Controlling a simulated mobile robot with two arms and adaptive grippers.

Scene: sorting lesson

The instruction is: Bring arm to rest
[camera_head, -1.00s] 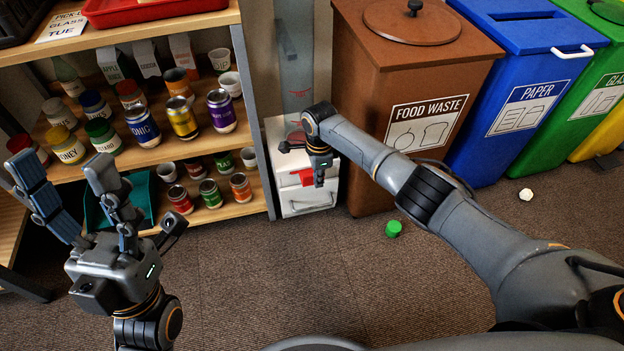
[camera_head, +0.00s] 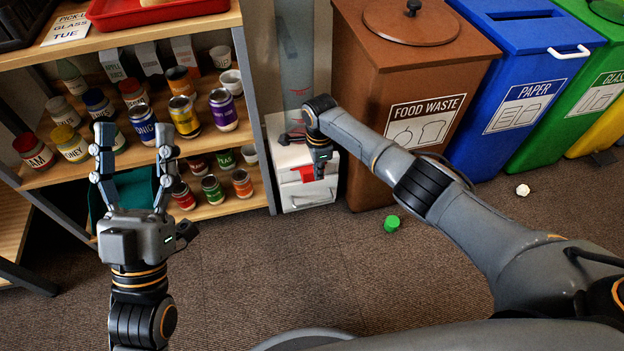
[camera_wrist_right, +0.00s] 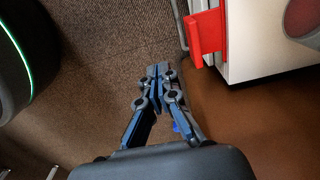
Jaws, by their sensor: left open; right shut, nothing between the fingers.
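My left gripper (camera_head: 134,155) is open and empty in the head view, upright in front of the shelf of jars and cans. My right arm reaches in from the right in the head view. Its gripper (camera_head: 319,170) points down in front of a small white drawer unit beside the brown bin. In the right wrist view my right gripper (camera_wrist_right: 160,72) is shut with its fingertips together and nothing between them. A red piece on the white unit is close to the fingertips there.
The shelf (camera_head: 232,205) holds several jars, cans and cups. A brown food waste bin (camera_head: 370,80), a blue paper bin (camera_head: 500,80) and a green bin (camera_head: 590,85) stand at the back. A green cap (camera_head: 391,223) and a crumpled white piece (camera_head: 522,190) lie on the carpet.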

